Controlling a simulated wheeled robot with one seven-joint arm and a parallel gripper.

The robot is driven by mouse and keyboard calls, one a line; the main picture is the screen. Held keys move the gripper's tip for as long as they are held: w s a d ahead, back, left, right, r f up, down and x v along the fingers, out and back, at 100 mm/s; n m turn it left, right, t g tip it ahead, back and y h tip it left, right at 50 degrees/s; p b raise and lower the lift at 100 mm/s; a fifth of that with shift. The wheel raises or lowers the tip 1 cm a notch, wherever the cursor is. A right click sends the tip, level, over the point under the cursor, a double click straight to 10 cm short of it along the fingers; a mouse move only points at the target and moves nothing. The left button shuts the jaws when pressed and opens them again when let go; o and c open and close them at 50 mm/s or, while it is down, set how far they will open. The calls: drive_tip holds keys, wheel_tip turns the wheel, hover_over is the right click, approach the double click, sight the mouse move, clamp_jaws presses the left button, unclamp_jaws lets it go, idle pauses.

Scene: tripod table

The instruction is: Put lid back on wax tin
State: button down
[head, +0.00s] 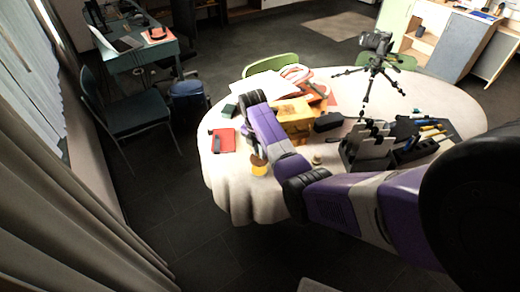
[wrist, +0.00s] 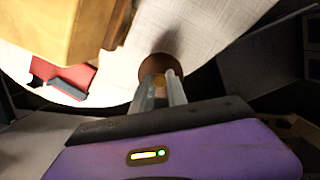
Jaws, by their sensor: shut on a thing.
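In the wrist view, my gripper (wrist: 162,82) is shut at a brown round piece (wrist: 160,64), which looks like the lid of the wax tin. A small yellow patch shows between the fingertips. In the head view, a small yellow tin (head: 259,170) is near the table's front left edge, with the brown piece (head: 257,160) at its top. I cannot tell whether the two are touching or apart. My fingers are mostly hidden behind my arm in the head view.
A wooden box (head: 294,115) stands close behind my arm on the round table (head: 225,185). A red notebook (head: 223,141) lies to the left. A dark rack (head: 368,148) and a mat with markers are to the right. A camera tripod (head: 374,65) stands at the back.

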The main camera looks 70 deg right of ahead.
sight(258, 158)
drive_tip(key=shift+w+d+f, duration=0.1)
drive_tip(key=shift+w+f, duration=0.05)
drive_tip(key=shift+f, duration=0.15)
drive_tip(key=shift+f+b, duration=2.25)
drive_tip(key=shift+f, duration=0.9)
drive_tip(key=shift+p, duration=0.45)
drive_tip(key=shift+f, duration=0.15)
idle(0.4)
drive_tip(key=c, duration=1.2)
unclamp_jaws()
drive_tip(key=shift+c, duration=0.2)
drive_tip(key=shift+o, duration=0.3)
drive_tip(key=o, duration=0.4)
